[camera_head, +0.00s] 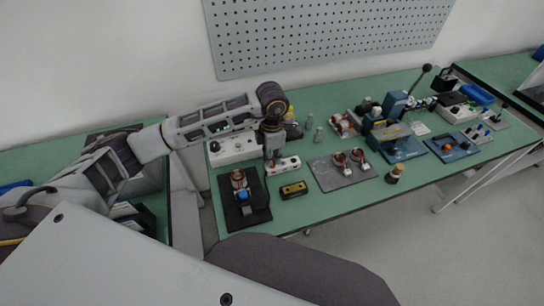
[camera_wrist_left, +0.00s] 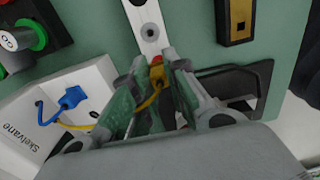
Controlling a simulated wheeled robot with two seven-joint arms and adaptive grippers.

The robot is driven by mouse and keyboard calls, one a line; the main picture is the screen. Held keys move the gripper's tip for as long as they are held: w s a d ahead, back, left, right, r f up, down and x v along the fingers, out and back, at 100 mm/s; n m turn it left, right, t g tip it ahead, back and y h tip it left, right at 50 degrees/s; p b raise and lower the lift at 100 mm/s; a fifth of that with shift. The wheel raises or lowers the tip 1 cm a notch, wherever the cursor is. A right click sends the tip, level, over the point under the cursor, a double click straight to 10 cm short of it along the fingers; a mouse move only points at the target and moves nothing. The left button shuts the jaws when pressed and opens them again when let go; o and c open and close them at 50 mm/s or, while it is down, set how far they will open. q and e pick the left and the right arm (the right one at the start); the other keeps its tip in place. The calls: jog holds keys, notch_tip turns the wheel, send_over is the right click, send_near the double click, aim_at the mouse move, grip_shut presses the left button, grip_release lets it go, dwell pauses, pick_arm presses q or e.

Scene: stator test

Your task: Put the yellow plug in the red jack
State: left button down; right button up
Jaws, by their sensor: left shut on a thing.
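My left gripper (camera_head: 272,160) is over the near end of a small white strip (camera_head: 288,163). In the left wrist view, its fingers (camera_wrist_left: 158,80) are shut on the yellow plug (camera_wrist_left: 157,72), whose yellow cable (camera_wrist_left: 148,103) curves back between them. A small red part, seemingly the red jack (camera_wrist_left: 156,59), shows at the strip's (camera_wrist_left: 149,22) end, right at the plug's tip. The fingers hide part of this contact, so I cannot tell whether the plug is inside the jack. My right gripper is not in view.
A white box (camera_wrist_left: 93,84) marked Skelvane, with a blue plug (camera_wrist_left: 72,97), stands beside the gripper. A yellow-and-black block (camera_head: 293,190) and a dark fixture (camera_head: 258,217) are close by. A grey plate (camera_head: 331,181) lies to the right. The green table (camera_head: 330,207) is clear along its front.

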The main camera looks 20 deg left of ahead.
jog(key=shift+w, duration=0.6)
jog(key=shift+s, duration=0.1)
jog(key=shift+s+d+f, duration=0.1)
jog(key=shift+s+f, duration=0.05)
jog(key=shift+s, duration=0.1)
pick_arm(q)
jog(key=shift+f+b, duration=0.5)
jog(key=shift+b, duration=0.3)
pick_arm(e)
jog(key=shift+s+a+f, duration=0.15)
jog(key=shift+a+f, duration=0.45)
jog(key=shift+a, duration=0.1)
pick_arm(q)
jog(key=shift+f+b, duration=0.2)
jog(key=shift+b, duration=0.15)
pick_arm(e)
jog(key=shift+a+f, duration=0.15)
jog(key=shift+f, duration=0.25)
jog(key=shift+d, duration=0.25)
pick_arm(q)
jog(key=shift+f+b, duration=0.3)
jog(key=shift+b, duration=0.1)
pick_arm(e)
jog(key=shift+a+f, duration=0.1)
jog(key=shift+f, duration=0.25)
